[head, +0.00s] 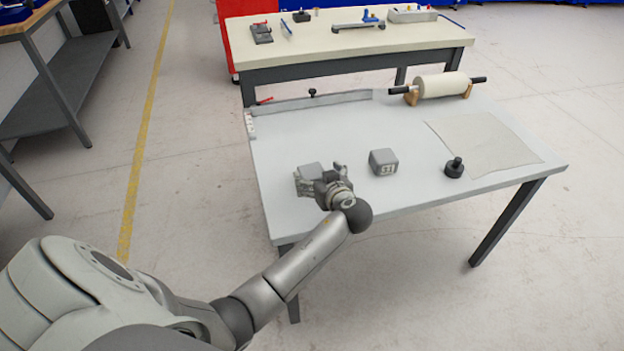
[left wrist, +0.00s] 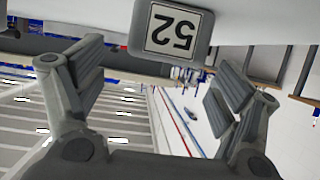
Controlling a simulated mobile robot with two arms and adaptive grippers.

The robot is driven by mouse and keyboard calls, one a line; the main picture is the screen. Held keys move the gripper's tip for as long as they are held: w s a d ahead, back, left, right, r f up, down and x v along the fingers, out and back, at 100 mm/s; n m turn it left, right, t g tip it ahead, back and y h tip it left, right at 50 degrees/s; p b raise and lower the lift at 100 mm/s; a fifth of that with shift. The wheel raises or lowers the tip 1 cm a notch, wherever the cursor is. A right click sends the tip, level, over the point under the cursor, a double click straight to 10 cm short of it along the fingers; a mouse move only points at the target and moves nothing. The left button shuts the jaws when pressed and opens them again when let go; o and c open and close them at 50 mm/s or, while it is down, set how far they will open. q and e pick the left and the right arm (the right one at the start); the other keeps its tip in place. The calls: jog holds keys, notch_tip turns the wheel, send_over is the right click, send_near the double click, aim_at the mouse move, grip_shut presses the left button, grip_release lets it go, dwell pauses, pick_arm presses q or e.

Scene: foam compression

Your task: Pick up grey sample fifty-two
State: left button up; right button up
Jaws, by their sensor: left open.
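Grey sample fifty-two (left wrist: 172,31) shows its white label with a black 52, upside down, at the top of the left wrist view. It lies ahead of my left gripper (left wrist: 155,62), whose two fingers are spread wide with nothing between them. In the head view my left gripper (head: 318,182) is at the table's near left part, and a grey block (head: 311,170) is partly hidden behind it. A second grey block (head: 383,161) with a white label sits to the right on the table; its number is too small to read surely. My right gripper is not in view.
The pale table (head: 300,128) also bears a black knobbed weight (head: 454,168), a thin sheet (head: 482,142), a roller on wooden rests (head: 443,85) and a long flat bar (head: 330,102) at the back. Another bench (head: 345,46) stands behind.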

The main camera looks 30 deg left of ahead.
aim_at(313, 172)
pick_arm(q)
jog(key=b+x, duration=0.1)
jog(key=x, duration=0.3)
jog(key=shift+s+f+b, duration=0.15)
jog(key=shift+f+b, duration=0.05)
jog(key=shift+b, duration=0.1)
jog(key=shift+a, duration=0.25)
jog(key=shift+w, duration=0.2)
jog(key=c, duration=0.9)
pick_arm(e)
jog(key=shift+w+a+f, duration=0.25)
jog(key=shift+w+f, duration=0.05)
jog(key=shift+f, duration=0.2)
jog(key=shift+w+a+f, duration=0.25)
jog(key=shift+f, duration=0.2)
